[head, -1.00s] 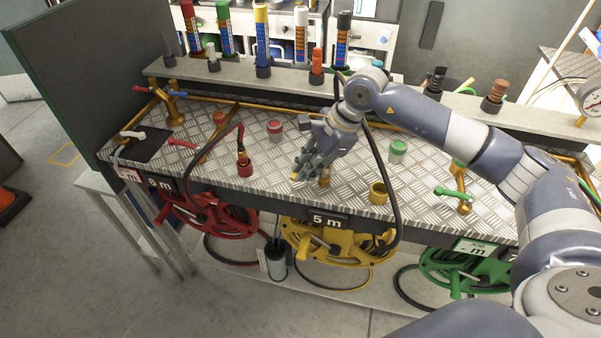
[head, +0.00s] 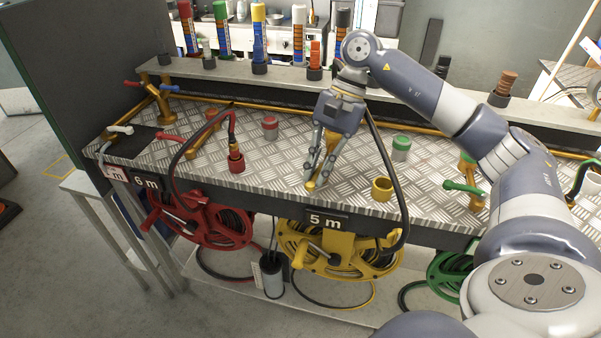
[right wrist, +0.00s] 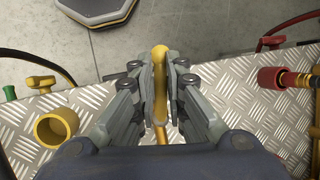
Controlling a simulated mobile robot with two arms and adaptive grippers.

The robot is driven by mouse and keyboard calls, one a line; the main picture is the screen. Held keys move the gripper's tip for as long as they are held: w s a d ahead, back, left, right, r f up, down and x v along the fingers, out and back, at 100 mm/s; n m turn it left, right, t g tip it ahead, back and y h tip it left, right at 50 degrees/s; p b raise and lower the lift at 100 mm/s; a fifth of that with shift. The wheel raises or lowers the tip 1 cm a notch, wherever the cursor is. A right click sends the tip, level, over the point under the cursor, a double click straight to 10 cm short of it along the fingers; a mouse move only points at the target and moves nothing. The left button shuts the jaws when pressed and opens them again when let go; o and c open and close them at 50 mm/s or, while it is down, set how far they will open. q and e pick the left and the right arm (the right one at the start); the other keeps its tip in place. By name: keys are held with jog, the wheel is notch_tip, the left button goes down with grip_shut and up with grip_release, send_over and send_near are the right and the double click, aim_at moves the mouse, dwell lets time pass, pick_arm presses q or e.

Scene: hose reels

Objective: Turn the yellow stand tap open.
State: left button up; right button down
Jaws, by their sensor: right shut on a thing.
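The yellow stand tap (head: 311,186) stands near the front edge of the metal bench top, above the 5 m sign, mostly hidden by my gripper in the head view. My right gripper (head: 318,176) points down over it with its fingers closed. In the right wrist view, a slim yellow bar of the tap (right wrist: 160,62) runs between the two fingers of my gripper (right wrist: 160,88), which touch it on both sides. I cannot tell how far the tap is turned. My left gripper is not in view.
A yellow hose socket (head: 382,189) stands just right of the tap, with a black hose (head: 389,160) arching behind it. The yellow reel (head: 335,250) hangs below the front edge.

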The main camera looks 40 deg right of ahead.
jog(key=shift+s+d+f+n+g, duration=0.1)
jog(key=shift+s+d+n+g, duration=0.1)
jog(key=shift+s+n+g, duration=0.3)
jog(key=shift+w, duration=0.2)
jog(key=c, duration=1.6)
grip_release()
jog(key=shift+s, duration=0.1)
jog(key=shift+c, duration=0.2)
jog(key=shift+d, duration=0.1)
jog(key=shift+r, duration=0.25)
jog(key=v, duration=1.1)
jog(key=shift+r, duration=0.25)
jog(key=shift+d, duration=0.15)
